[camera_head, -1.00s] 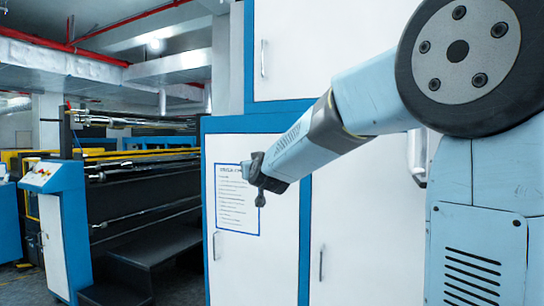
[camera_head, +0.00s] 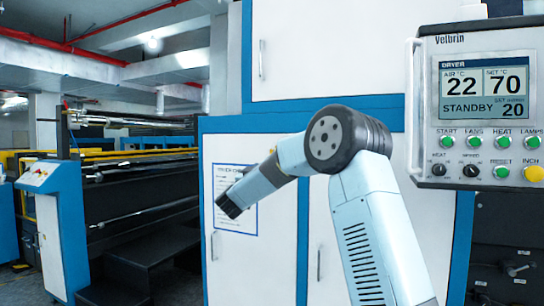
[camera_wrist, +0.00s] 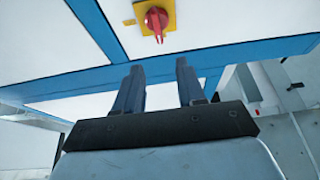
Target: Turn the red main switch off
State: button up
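The red main switch (camera_wrist: 155,24) is a knob on a yellow plate (camera_wrist: 170,8), at the top of the wrist view. Its handle stands about upright in that picture. The plate sits on a white panel with a blue border. My gripper (camera_wrist: 161,74) is open and empty, with its two dark fingers spread apart. The fingertips point toward the panel and stay apart from the switch.
White cabinet doors with blue frames (camera_head: 325,119) stand ahead, with a posted sheet (camera_head: 245,214) on one. A dryer control panel (camera_head: 486,105) reading STANDBY hangs at right. A roller machine (camera_head: 140,200) with a small console (camera_head: 40,173) is at left.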

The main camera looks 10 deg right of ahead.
jog(key=x, duration=1.2)
jog(key=shift+w+d+r, duration=0.15)
jog(key=shift+w+d, duration=0.05)
jog(key=shift+w, duration=0.1)
jog(key=shift+c, duration=0.3)
jog(key=shift+s, duration=0.1)
grip_shut()
